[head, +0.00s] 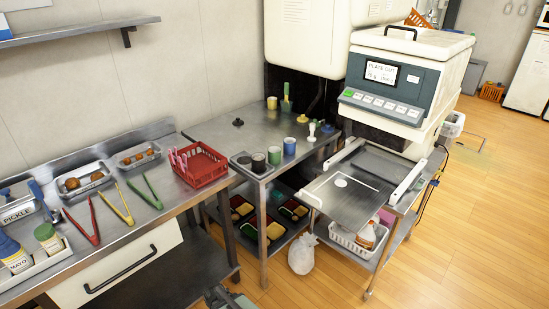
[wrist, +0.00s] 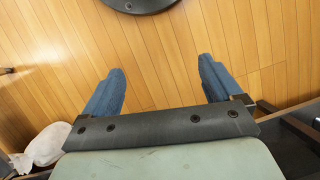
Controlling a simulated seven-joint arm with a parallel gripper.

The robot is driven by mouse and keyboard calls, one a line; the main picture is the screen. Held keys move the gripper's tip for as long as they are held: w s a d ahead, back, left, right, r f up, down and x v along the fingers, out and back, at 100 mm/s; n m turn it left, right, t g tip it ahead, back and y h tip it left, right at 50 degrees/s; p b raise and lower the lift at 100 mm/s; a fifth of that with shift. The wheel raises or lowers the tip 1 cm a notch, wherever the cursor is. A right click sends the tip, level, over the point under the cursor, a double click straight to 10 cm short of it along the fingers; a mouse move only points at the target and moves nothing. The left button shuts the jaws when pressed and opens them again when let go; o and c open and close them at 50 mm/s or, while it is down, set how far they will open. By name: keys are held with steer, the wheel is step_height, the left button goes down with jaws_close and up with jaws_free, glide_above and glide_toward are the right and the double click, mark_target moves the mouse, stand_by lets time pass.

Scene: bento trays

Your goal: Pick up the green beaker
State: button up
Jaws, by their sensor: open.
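A small green vessel (head: 286,106) stands at the back of the steel table (head: 225,128), with a green upright piece showing above it. It looks like the green beaker, but it is too small to be sure. My gripper (wrist: 160,88) shows in the wrist view with its two blue fingers wide apart and nothing between them. Wooden floor lies beneath the fingers. The green vessel is not in the wrist view, and my gripper is away from it. In the head view the fingers cannot be made out.
Nearby on the table are a yellow cup (head: 271,103), a blue cup (head: 289,146) and dark cups (head: 258,163). A red basket (head: 203,172) stands left, beside tongs. A plating machine (head: 395,85) stands right. A white bag (head: 302,256) lies on the floor, also in the wrist view (wrist: 45,147).

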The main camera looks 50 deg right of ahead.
steer(key=w+d+r+m+t, duration=0.2)
steer(key=w+d+r+t, duration=0.1)
steer(key=w+d+r, duration=0.7)
steer(key=w+d+r+m+t, duration=0.1)
steer(key=w+d+r+t, duration=0.1)
steer(key=w+d+r, duration=0.75)
steer(key=s+d+r+m+t+h, duration=0.1)
steer(key=d+r+m+t+h, duration=0.2)
steer(key=d+r, duration=2.3)
steer(key=w+d+r+n+h, duration=0.1)
steer(key=w+d+r, duration=0.45)
steer(key=w, duration=0.25)
glide_above(274, 163)
steer(key=f, duration=0.7)
steer(key=shift+w+d+f, duration=0.25)
steer(key=shift+w+d, duration=0.05)
steer(key=shift+d, duration=0.05)
steer(key=shift+d+x, duration=0.2)
steer(key=shift+x, duration=1.1)
steer(key=shift+d+x, duration=0.15)
steer(key=shift+x, duration=1.15)
steer(key=shift+r, duration=0.1)
